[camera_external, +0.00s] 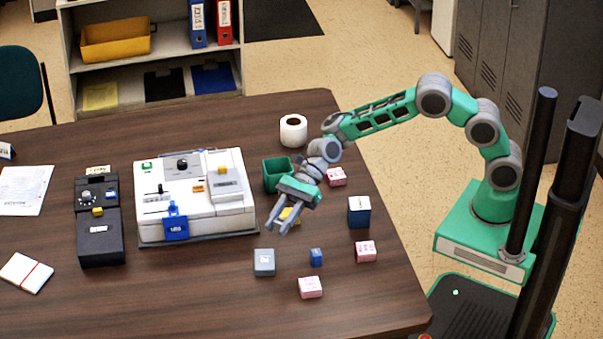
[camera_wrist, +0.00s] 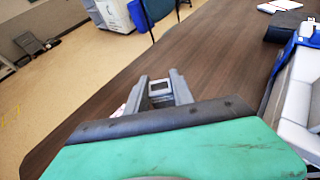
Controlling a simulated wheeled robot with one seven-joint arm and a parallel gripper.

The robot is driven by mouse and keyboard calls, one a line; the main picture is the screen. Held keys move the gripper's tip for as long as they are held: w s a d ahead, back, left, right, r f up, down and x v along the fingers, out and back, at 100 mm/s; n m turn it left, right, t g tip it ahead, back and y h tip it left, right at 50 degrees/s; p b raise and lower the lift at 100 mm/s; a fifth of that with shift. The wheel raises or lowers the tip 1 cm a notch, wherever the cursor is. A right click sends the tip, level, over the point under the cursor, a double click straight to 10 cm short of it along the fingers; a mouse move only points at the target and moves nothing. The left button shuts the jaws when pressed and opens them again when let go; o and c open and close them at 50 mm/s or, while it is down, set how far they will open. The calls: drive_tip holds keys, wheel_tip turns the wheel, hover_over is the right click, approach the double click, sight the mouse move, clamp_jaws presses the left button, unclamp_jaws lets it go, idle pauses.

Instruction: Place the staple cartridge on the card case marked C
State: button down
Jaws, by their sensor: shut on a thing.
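My gripper (camera_external: 277,224) is above the table, right of the white machine, with its fingers pointing down and left. In the wrist view, my gripper (camera_wrist: 160,92) is shut on a small grey block, taken as the staple cartridge (camera_wrist: 160,88). In the external view the fingers mostly hide this block. Pink-and-white labelled boxes, which look like the card cases, lie on the table: one behind the gripper (camera_external: 337,177), one at the right (camera_external: 366,251) and one at the front (camera_external: 310,288). Their letters are too small to read.
A green bin (camera_external: 272,176) and a paper roll (camera_external: 293,131) stand behind the gripper. A yellow item (camera_external: 291,215) is partly hidden by it. A grey block (camera_external: 264,263), a small blue block (camera_external: 316,257) and a blue box (camera_external: 359,212) stand nearby. The white machine (camera_external: 215,215) is left.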

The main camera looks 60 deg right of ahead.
hover_over(263, 260)
wheel_tip(263, 260, down, 6)
drive_tip(key=shift+s+d+r, duration=0.1)
drive_tip(key=shift+s+r, duration=0.05)
drive_tip(key=shift+r, duration=0.05)
drive_tip(key=shift+f, duration=1.75)
drive_tip(key=c, duration=1.1)
unclamp_jaws()
drive_tip(key=shift+r, duration=0.1)
